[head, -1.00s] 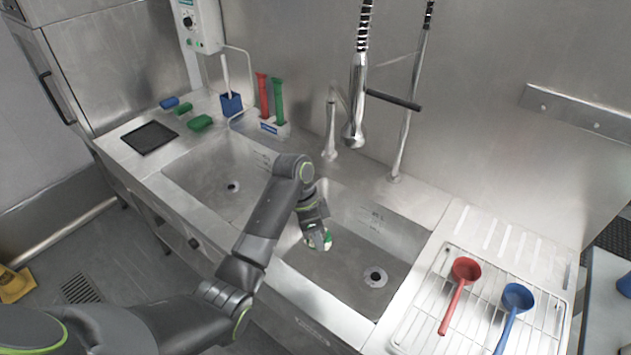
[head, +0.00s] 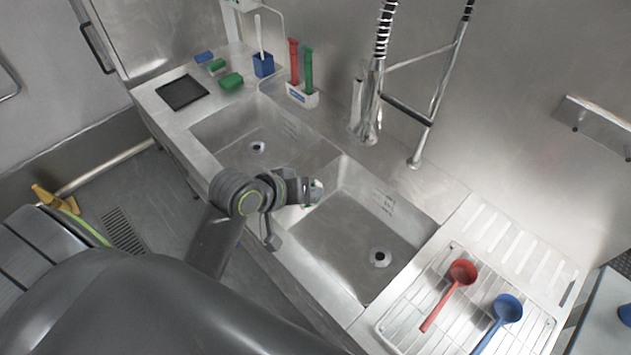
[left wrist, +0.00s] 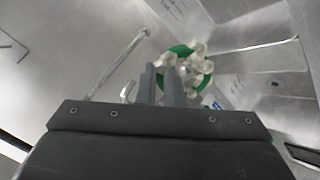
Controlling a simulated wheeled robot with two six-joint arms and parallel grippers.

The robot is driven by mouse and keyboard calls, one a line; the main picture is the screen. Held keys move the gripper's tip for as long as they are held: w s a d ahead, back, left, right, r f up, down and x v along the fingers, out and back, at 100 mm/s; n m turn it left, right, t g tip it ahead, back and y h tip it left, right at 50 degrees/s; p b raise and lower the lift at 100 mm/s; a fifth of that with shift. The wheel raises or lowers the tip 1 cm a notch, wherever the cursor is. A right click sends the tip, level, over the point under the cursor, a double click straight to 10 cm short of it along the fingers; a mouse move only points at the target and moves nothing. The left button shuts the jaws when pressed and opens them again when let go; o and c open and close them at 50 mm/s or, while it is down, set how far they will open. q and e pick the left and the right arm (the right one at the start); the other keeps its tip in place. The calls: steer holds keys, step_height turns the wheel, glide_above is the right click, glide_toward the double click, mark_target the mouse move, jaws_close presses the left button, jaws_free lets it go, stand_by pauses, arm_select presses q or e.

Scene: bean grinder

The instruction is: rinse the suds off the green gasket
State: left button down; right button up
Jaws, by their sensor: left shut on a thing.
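My left gripper (head: 308,192) is shut on the green gasket (head: 318,185), above the left end of the right basin (head: 350,235), near the divider. In the left wrist view the gasket (left wrist: 182,50) is a green ring at the tips of the fingers (left wrist: 170,85), with clumps of whitish suds on it. The tall spray tap (head: 369,110) hangs behind the basins, up and to the right of the gripper and apart from it. No water stream shows. My right gripper is not in view.
A left basin (head: 225,130) lies beyond the divider. A rack (head: 400,325) on the right holds a red ladle (head: 461,272) and a blue ladle (head: 507,308). A white holder (head: 301,97) with red and green tools stands at the back. The right basin around its drain (head: 380,257) is clear.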

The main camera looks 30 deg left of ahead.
arm_select(q)
steer(key=shift+w+d+f, duration=0.1)
steer(key=shift+w+d, duration=0.1)
steer(key=shift+w, duration=0.45)
steer(key=w+d+f, duration=0.2)
steer(key=w+d, duration=0.3)
steer(key=w, duration=0.6)
steer(key=shift+w+f, duration=0.15)
steer(key=shift+f, duration=0.1)
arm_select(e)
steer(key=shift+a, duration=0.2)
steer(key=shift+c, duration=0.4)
